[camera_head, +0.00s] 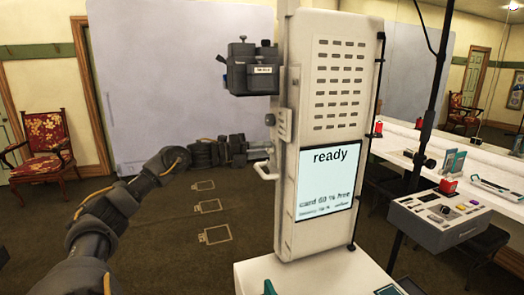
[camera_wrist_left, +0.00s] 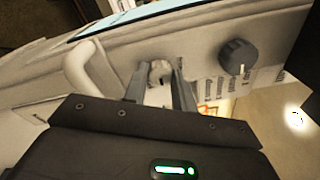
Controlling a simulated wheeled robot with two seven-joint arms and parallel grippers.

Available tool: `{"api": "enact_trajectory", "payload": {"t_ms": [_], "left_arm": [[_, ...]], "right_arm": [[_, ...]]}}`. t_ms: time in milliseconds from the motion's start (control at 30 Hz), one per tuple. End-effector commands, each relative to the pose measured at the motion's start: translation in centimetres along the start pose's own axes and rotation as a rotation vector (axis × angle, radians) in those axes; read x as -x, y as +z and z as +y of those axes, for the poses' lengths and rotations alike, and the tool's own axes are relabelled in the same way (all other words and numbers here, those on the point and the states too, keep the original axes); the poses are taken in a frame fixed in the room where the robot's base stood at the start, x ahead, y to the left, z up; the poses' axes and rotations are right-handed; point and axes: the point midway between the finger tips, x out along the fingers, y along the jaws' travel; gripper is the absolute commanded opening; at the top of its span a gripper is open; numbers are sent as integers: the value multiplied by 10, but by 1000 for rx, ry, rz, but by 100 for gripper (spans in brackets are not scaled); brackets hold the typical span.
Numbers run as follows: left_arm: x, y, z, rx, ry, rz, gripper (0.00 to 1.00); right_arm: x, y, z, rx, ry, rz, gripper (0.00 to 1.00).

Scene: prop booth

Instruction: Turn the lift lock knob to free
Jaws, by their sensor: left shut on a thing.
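The white column (camera_head: 290,225) stands in the middle of the head view. My left gripper (camera_head: 264,152) reaches its left side from the left. In the left wrist view, the gripper (camera_wrist_left: 160,80) has its two fingers around a small light knob (camera_wrist_left: 159,69) and is shut on it. The fingers hide part of this knob, and its mark cannot be read. A dark round knob (camera_wrist_left: 238,58) with a pale mark sits free to its right. It also shows above the gripper in the head view (camera_head: 270,120). My right gripper is out of view.
A white handle (camera_wrist_left: 88,68) lies left of the fingers, and below the gripper in the head view (camera_head: 264,171). A dark boxy unit (camera_head: 250,75) juts out above. The column's screen (camera_head: 325,185) reads "ready". A control console (camera_head: 440,215) stands at the right.

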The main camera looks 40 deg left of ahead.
Motion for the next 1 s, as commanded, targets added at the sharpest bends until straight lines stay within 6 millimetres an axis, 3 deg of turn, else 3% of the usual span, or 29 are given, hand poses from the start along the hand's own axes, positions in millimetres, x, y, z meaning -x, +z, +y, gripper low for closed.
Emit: {"api": "enact_trajectory", "payload": {"t_ms": [367,1000], "left_arm": [[0,-1,1,157,-10,-5,4],[0,-2,2,754,-46,-23,4]], "right_arm": [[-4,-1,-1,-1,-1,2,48],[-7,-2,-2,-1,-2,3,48]]}}
